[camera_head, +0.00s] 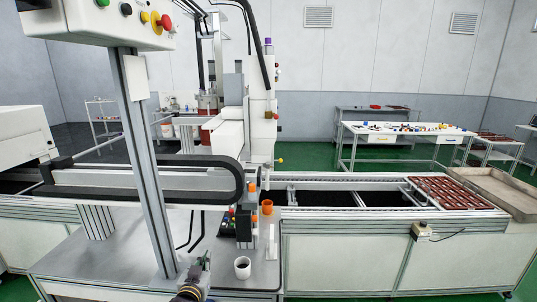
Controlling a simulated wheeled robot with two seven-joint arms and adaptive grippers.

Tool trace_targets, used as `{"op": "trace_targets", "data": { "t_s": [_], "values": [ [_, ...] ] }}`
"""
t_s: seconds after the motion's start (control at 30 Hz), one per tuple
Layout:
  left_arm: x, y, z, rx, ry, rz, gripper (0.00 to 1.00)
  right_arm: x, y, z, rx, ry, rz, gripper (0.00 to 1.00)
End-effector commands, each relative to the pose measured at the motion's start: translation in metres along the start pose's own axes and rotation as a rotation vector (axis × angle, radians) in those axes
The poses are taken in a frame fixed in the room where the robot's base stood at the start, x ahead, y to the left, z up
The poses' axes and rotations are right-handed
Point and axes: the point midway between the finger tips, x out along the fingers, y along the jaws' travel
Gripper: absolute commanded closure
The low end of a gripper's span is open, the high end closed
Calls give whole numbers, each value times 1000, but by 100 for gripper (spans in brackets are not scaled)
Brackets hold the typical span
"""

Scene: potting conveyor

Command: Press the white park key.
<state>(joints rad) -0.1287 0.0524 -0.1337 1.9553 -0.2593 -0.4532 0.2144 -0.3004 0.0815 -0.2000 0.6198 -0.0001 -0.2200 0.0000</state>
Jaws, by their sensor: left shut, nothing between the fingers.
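I cannot make out a white park key for certain. A dark key box (243,225) with small coloured keys stands on the grey table, right of the metal post; its keys are too small to tell apart fully. A control panel (88,22) at the upper left carries black, green and yellow buttons and a red mushroom button; no white key is clear on it. My left gripper (203,262) is low in the view, left of a white cup, shut and empty, apart from the key box. My right gripper is not in view.
The metal post (146,165) rises between the panel and the table. A white cup (242,267) and an orange cup (267,207) stand near the key box. A conveyor with a brown tray (450,192) runs right. The table front (110,262) left of the post is clear.

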Motion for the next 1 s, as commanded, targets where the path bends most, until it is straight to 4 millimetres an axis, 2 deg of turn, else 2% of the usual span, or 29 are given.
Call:
{"op": "trace_targets", "data": {
  "t_s": [0.37, 0.57, 0.77, 1.0],
  "values": [
    [-16, -3, 19, -2, -89, -8, 100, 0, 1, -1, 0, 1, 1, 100],
    [-33, -6, 38, 0, -180, -13, 100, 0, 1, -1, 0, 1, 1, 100],
    [-65, -8, 67, 1, -326, -13, 100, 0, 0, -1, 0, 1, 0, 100],
    [-117, -7, 103, 8, -533, 5, 100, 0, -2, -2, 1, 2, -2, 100]
  ]
}}
